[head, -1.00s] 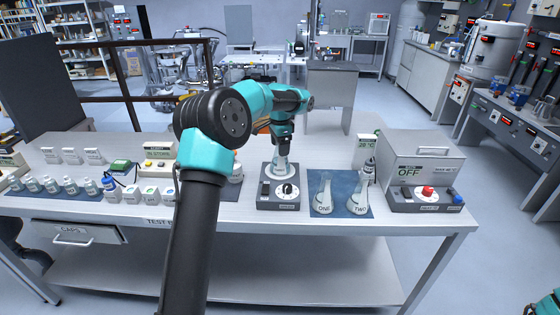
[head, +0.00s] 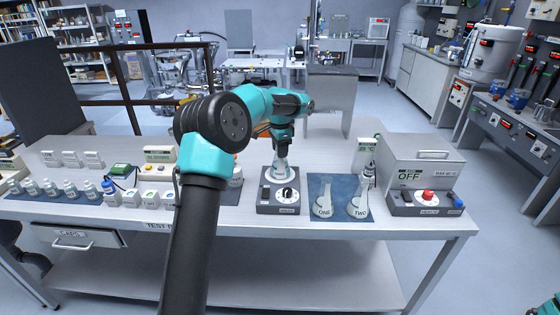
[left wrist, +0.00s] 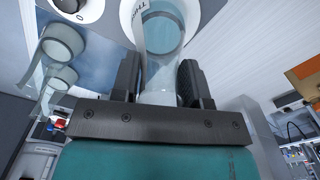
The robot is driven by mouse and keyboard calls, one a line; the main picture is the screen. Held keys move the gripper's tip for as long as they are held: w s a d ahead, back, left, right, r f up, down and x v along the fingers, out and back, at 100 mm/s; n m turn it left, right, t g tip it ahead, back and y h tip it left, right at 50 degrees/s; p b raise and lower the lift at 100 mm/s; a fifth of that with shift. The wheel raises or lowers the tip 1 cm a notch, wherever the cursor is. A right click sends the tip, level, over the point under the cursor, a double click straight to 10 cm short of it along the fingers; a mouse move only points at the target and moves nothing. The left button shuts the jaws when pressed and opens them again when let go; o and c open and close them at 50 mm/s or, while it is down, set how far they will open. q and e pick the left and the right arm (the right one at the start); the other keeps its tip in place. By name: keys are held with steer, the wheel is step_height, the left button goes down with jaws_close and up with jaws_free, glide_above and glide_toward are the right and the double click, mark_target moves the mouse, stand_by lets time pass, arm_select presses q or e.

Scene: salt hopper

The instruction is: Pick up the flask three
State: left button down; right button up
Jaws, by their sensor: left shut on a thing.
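A clear glass flask (head: 280,172) with pale liquid stands upright over the round plate of the stirrer (head: 278,205). It also shows in the left wrist view (left wrist: 164,32), where part of its label, "TH", is readable. My left gripper (head: 282,150) comes down from above and is shut on the flask's neck; in the left wrist view (left wrist: 160,85) its dark fingers sit on both sides of the neck. I cannot tell whether the flask's base touches the plate. My right gripper is not in view.
Flasks ONE (head: 323,202) and TWO (head: 359,203) stand on a blue mat (head: 340,182) to the right. A grey box marked OFF (head: 425,172) stands at the right end. Small bottles (head: 50,188) line the left. A drawer (head: 75,237) is below.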

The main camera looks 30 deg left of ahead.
arm_select(q)
steer(key=shift+r, duration=0.15)
steer(key=shift+r, duration=1.65)
steer(key=s+d+r, duration=0.1)
steer(key=s+d, duration=0.7)
steer(key=s, duration=0.5)
steer(key=shift+s+d+r, duration=0.2)
steer(key=shift+s, duration=0.15)
steer(key=shift+w, duration=0.15)
